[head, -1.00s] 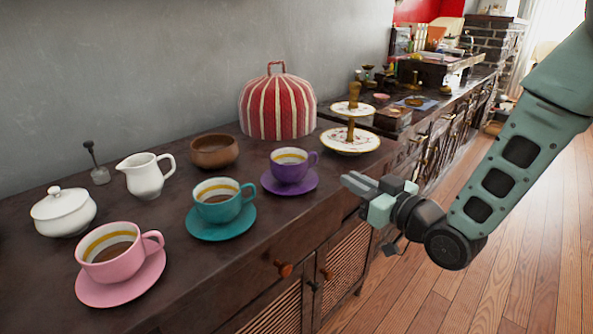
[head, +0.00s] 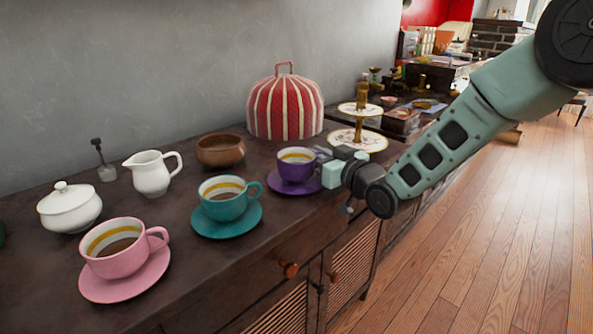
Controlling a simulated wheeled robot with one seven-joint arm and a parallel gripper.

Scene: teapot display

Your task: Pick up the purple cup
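The purple cup (head: 294,166) stands upright on its purple saucer (head: 284,188) on the dark wooden sideboard, with a yellow band inside its rim. My gripper (head: 322,154) is at the right side of the cup, by its handle. The fingers are partly hidden by the cup and the gripper body. I cannot tell whether they touch the handle or how far apart they are.
A teal cup (head: 222,204) stands just left of the purple one, and a pink cup (head: 115,257) farther left. A striped tea cosy (head: 284,108), a wooden bowl (head: 220,151) and a tiered stand (head: 357,139) are behind. The sideboard's front strip is bare.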

